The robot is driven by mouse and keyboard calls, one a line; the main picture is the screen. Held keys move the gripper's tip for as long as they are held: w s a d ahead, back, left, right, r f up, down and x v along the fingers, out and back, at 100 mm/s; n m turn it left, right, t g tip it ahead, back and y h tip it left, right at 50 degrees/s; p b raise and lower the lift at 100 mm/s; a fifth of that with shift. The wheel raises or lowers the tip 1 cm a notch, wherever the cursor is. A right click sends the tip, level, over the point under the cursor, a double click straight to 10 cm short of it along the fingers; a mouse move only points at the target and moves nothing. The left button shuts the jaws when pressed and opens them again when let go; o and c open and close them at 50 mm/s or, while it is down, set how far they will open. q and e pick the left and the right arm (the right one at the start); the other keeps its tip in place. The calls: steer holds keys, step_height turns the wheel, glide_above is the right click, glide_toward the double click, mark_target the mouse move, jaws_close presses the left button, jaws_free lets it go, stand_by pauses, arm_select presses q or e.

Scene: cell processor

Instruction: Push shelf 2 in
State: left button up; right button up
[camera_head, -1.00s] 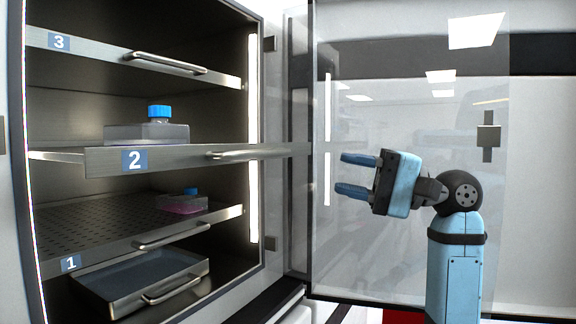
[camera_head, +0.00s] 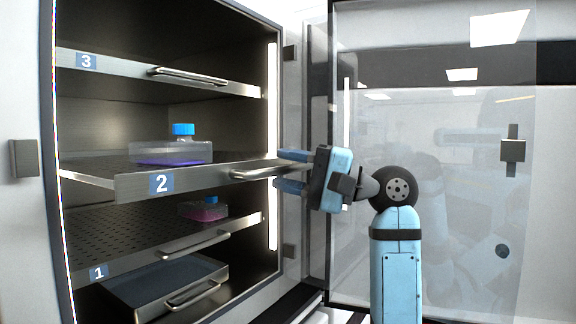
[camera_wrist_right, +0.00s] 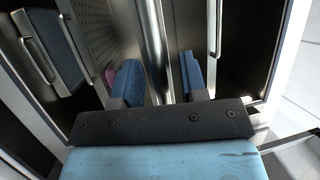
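Shelf 2 (camera_head: 205,182) sticks out of the cabinet in the head view, with its front edge ahead of shelves 1 and 3. Its handle (camera_head: 258,174) is at the right part of that edge. A flask with a blue cap (camera_head: 183,150) stands on it. My right gripper (camera_head: 285,171) is open, its blue fingers pointing left, by the right end of the handle. In the right wrist view the two fingers (camera_wrist_right: 158,80) are apart, with the metal shelf edge (camera_wrist_right: 157,50) showing between them. I cannot tell whether they touch it. My left gripper is not in view.
Shelf 3 (camera_head: 130,70) above and shelf 1 (camera_head: 150,258) below sit inside the cabinet. A pink flask (camera_head: 205,210) stands on shelf 1. A tray (camera_head: 165,285) lies at the bottom. The clear door (camera_head: 440,230) stands open at the right, behind my right arm.

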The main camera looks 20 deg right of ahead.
mark_target(227, 160)
jaws_close()
steer(key=shift+w+a, duration=0.3)
steer(key=shift+w, duration=0.1)
steer(key=w+a+p, duration=0.1)
steer(key=w+a, duration=0.1)
steer(key=w, duration=0.1)
steer(key=w+a+p, duration=0.1)
steer(key=w+a, duration=0.2)
steer(key=w+a+p, duration=0.1)
steer(key=w+a, duration=0.2)
steer(key=w, duration=0.1)
steer(key=shift+r, duration=0.15)
steer(key=w+a, duration=0.2)
steer(key=w, duration=0.1)
steer(key=w+a+p, duration=0.1)
steer(key=w+a, duration=0.1)
steer(key=shift+w+a, duration=0.2)
steer(key=shift+w, duration=0.2)
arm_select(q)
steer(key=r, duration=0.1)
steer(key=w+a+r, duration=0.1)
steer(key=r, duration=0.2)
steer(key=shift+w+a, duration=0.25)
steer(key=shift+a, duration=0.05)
